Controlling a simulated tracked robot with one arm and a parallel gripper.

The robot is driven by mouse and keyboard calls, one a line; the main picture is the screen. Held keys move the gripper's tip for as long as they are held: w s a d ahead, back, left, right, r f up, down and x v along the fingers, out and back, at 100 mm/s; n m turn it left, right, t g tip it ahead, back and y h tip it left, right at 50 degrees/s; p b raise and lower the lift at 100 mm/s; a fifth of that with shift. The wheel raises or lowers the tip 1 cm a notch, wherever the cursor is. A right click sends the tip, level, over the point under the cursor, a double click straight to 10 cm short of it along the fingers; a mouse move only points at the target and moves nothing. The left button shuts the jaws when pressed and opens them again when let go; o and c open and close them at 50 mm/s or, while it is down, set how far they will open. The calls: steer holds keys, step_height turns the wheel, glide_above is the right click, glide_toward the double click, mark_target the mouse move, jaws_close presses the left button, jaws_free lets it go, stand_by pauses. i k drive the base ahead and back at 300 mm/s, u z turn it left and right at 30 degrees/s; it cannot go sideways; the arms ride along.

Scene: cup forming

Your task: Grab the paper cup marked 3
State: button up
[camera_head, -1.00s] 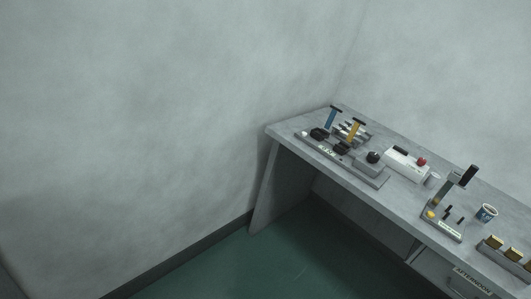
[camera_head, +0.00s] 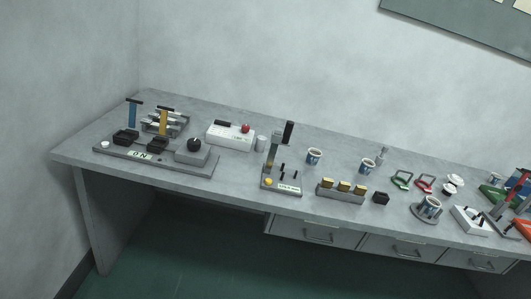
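Several small pale cups with dark markings stand on the grey bench. One cup (camera_head: 314,158) stands right of the lever stand, and another cup (camera_head: 367,166) is farther right near the back. A third cup (camera_head: 431,208) sits on a dark round base near the front edge. A small cup-like thing (camera_head: 496,179) is at the far right. The markings are too small to read, so I cannot tell which cup bears a 3. My gripper is not in view.
The long bench (camera_head: 240,190) carries a control panel (camera_head: 140,155), a white box with a red knob (camera_head: 231,136), a lever stand (camera_head: 281,178) and a row of gold-topped blocks (camera_head: 342,190). Drawers (camera_head: 318,234) sit beneath. Green floor (camera_head: 200,260) in front looks clear.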

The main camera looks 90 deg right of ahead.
mark_target(367, 165)
steer(key=u, duration=0.2)
steer(key=i, duration=0.1)
steer(key=z, duration=3.2)
steer(key=k, duration=0.9)
steer(key=z, duration=0.15)
steer(key=i, duration=0.95)
steer(key=u, duration=0.1)
